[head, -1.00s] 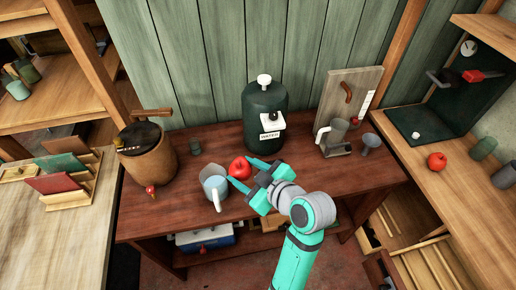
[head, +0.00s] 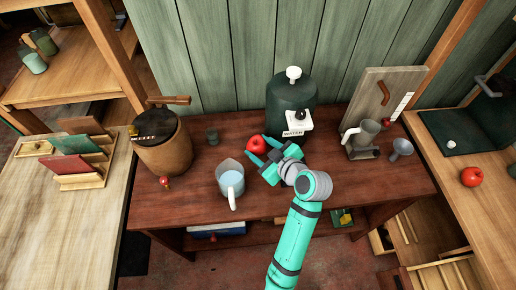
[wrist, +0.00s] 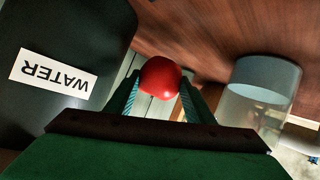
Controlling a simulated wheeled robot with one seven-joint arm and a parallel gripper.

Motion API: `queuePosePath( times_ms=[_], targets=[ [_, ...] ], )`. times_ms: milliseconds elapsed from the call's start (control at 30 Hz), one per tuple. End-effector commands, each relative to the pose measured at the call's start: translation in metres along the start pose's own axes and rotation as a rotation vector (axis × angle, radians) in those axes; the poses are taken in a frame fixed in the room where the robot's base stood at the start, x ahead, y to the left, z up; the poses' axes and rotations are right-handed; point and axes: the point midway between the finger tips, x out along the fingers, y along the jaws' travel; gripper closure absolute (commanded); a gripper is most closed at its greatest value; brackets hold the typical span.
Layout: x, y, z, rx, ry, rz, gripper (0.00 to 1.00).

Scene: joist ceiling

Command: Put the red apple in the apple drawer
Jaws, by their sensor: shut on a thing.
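A red apple (head: 257,145) is held between the fingers of my gripper (head: 262,152), in front of the dark water dispenser (head: 290,100) and behind the glass pitcher (head: 230,180). The wrist view also shows the apple (wrist: 160,77) between both fingers. It appears to be above the red-brown table (head: 200,210), but the gap is hard to judge. A second red apple (head: 471,177) sits on the right wooden bench. Open wooden drawers (head: 440,275) show at lower right; I cannot tell which is the apple drawer.
A wooden barrel (head: 165,150) stands left of the pitcher. A card rack (head: 80,160) is on the left bench. The table's front left is clear.

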Motion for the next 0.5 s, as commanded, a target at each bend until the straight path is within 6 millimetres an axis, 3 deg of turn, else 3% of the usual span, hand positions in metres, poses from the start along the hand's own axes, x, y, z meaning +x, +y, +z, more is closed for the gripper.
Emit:
queuePosePath(
  times_ms=[333, 500],
  targets=[
    [0.017, -0.006, 0.033, 0.005, -0.003, 0.002, 0.77],
    [0.019, -0.007, 0.035, 0.002, -0.001, 0.004, 0.77]
  ],
)
